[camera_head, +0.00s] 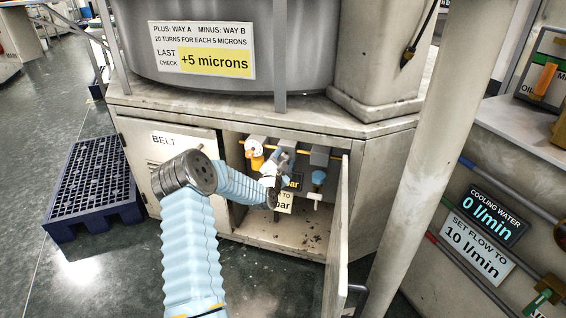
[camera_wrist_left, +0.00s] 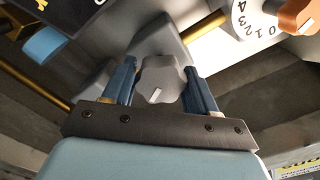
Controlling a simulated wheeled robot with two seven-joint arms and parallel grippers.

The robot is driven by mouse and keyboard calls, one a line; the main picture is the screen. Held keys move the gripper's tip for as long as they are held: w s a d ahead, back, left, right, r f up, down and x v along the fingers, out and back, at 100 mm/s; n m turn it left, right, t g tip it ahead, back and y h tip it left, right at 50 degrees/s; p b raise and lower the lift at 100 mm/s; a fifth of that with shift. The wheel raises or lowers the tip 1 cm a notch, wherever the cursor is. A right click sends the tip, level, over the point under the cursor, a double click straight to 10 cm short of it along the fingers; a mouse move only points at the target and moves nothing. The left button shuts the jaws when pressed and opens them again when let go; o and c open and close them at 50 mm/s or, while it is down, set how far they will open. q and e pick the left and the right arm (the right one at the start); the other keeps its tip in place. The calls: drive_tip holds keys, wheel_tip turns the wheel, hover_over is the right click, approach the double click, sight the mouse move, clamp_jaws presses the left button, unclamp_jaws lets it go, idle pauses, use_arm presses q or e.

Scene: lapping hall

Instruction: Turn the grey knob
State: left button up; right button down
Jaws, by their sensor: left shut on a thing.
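The grey knob (camera_wrist_left: 158,80) is lobed and has a white pointer mark on its face. It sits on a grey valve body between the two blue fingers of my left gripper (camera_wrist_left: 162,88), which is shut on it. In the head view my left arm reaches into the open cabinet, and the left gripper (camera_head: 279,170) is at the row of valves. My wrist and gripper largely hide the grey knob there. My right gripper is not in view.
An orange knob (camera_wrist_left: 299,15) with a numbered white dial is beside the grey one. A blue handle (camera_head: 319,177) is on the other side. The open cabinet door (camera_head: 338,235) stands close to the right. A blue pallet (camera_head: 95,185) lies on the floor at left.

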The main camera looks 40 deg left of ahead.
use_arm(q)
drive_tip(key=m+b, duration=0.3)
drive_tip(key=b, duration=0.1)
drive_tip(key=m+b, duration=0.7)
drive_tip(key=b, duration=0.2)
drive_tip(key=shift+d+f, duration=0.15)
drive_tip(key=shift+f, duration=0.25)
drive_tip(key=shift+m, duration=0.6)
drive_tip(key=shift+w+r+m+b, duration=0.1)
drive_tip(key=shift+m+b, duration=0.6)
drive_tip(key=shift+m, duration=1.1)
drive_tip(key=m, duration=0.3)
drive_tip(key=shift+m, duration=2.7)
